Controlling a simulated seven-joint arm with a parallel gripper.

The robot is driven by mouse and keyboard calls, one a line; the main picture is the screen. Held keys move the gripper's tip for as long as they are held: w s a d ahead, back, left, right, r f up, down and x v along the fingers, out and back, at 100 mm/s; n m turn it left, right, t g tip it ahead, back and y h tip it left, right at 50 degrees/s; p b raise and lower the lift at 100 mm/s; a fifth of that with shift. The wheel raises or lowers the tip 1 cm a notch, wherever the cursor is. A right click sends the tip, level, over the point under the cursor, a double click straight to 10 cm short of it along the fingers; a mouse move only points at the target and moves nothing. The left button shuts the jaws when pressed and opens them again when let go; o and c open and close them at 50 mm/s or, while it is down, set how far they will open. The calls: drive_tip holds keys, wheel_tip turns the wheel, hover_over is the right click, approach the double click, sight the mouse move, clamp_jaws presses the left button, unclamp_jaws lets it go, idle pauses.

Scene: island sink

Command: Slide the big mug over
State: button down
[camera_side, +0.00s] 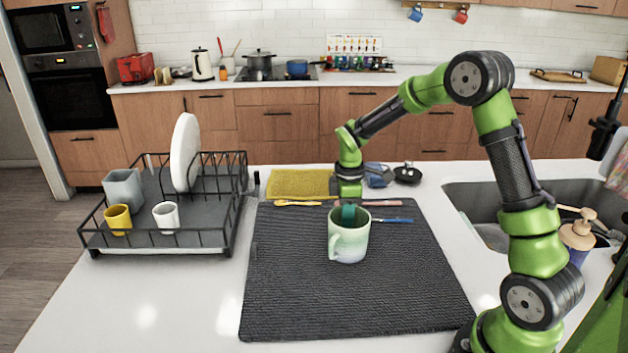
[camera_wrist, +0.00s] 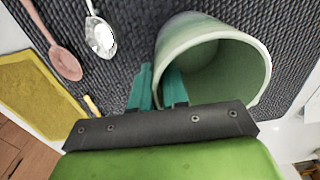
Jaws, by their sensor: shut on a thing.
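The big mug (camera_side: 348,242), pale green fading to white, stands upright on the dark ribbed mat (camera_side: 290,290), with its handle toward the camera and slightly left. My gripper (camera_side: 348,212) points down at the mug's far rim. In the wrist view, the mug (camera_wrist: 215,60) shows its open mouth. The teal fingers (camera_wrist: 160,88) are shut on its rim wall, one outside and one inside. The mug looks empty where I can see into it; part of its inside is hidden by my gripper.
Utensils lie behind the mug: yellow (camera_side: 298,203), pink (camera_side: 382,203) and blue (camera_side: 393,220). A yellow cloth (camera_side: 300,184), a blue mug (camera_side: 377,175) and a black item (camera_side: 407,174) lie beyond. A dish rack (camera_side: 235,215) is left, a sink (camera_side: 470,195) right. The front mat is clear.

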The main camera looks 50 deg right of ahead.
drive_tip(key=shift+s, duration=0.2)
drive_tip(key=c, duration=1.1)
unclamp_jaws()
drive_tip(key=shift+o, duration=0.2)
wheel_tip(320, 180, up, 17)
drive_tip(key=shift+d, duration=0.15)
